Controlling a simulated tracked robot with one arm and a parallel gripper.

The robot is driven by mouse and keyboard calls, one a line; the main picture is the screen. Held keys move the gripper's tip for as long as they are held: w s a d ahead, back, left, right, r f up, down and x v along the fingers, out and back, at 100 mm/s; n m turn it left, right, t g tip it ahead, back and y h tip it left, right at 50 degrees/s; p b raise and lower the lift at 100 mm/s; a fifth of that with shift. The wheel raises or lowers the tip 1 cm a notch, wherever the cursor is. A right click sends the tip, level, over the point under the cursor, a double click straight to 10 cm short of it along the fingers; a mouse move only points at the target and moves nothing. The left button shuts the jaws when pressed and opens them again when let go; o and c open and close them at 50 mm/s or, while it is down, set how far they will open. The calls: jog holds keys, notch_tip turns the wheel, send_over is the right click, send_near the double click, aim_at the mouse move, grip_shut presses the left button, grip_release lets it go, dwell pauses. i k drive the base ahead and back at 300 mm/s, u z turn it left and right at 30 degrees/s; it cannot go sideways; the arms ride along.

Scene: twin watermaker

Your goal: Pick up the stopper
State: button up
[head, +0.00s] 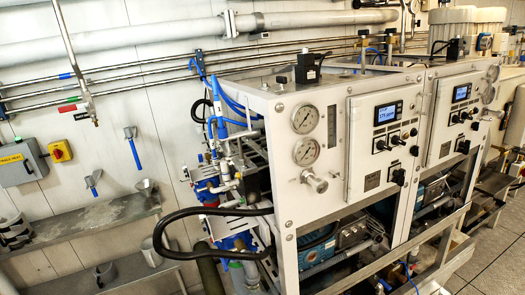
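I cannot pick out a stopper with certainty in the head view. A small black piece (281,80) stands on the top left edge of the white watermaker cabinet (285,195); it is too small to tell what it is. My gripper does not show in the head view, so its opening and what it may hold are hidden.
A grey shelf (85,222) runs along the left wall, with a metal funnel (147,188) on it. A blue-handled tool (133,148) is on the wall above. A black hose (185,213) loops out from the cabinet's left side. Pipes run along the wall.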

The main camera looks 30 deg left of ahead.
aim_at(224, 165)
jog(key=u, duration=0.3)
jog(key=i, duration=1.3)
jog(key=u, duration=1.15)
jog(key=i, duration=0.4)
jog(key=u, duration=0.2)
